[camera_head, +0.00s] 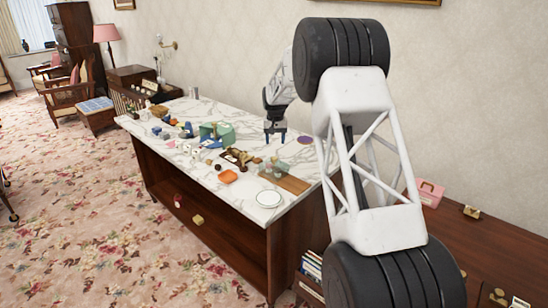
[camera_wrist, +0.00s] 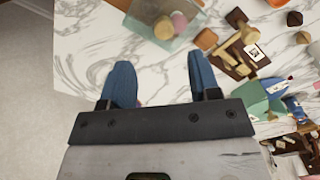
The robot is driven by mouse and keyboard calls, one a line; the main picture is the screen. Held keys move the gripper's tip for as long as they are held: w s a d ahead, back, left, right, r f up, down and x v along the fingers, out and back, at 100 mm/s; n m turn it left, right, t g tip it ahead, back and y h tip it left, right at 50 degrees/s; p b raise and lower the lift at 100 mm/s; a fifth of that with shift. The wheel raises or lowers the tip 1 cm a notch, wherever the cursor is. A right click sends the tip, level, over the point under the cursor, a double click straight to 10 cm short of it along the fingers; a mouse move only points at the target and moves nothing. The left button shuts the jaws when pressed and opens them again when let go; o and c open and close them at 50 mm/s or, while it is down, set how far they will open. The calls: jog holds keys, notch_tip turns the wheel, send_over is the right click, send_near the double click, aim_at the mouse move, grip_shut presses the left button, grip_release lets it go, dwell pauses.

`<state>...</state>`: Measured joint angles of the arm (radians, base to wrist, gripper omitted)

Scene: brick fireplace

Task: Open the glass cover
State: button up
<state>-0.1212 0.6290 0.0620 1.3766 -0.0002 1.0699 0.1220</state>
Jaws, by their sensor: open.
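A clear glass cover (camera_head: 275,168) stands on the marble tabletop by a wooden board (camera_head: 294,184). In the wrist view the glass cover (camera_wrist: 150,36) is at the top edge and partly cut off. A pink piece (camera_wrist: 180,20) and a yellowish piece (camera_wrist: 163,28) show through its glass. My gripper (camera_head: 275,136) is above the tabletop, farther back than the cover. In the wrist view my gripper (camera_wrist: 161,75) has its two blue fingers wide apart with nothing held. The fingers are apart from the cover. Whether the cover has a hinge or handle cannot be told.
A green box (camera_head: 217,133), an orange dish (camera_head: 228,177), a white plate (camera_head: 269,199) and a purple disc (camera_head: 305,139) lie on the tabletop. In the wrist view a brown wooden item (camera_wrist: 238,52) lies right of the cover. Bare marble (camera_wrist: 85,45) is left of it.

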aim_at(274, 158)
jog(key=shift+w+a+f, duration=0.2)
jog(key=shift+w+f, duration=0.35)
jog(key=shift+f, duration=0.05)
jog(key=shift+f, duration=0.15)
jog(key=shift+f, duration=3.75)
grip_shut()
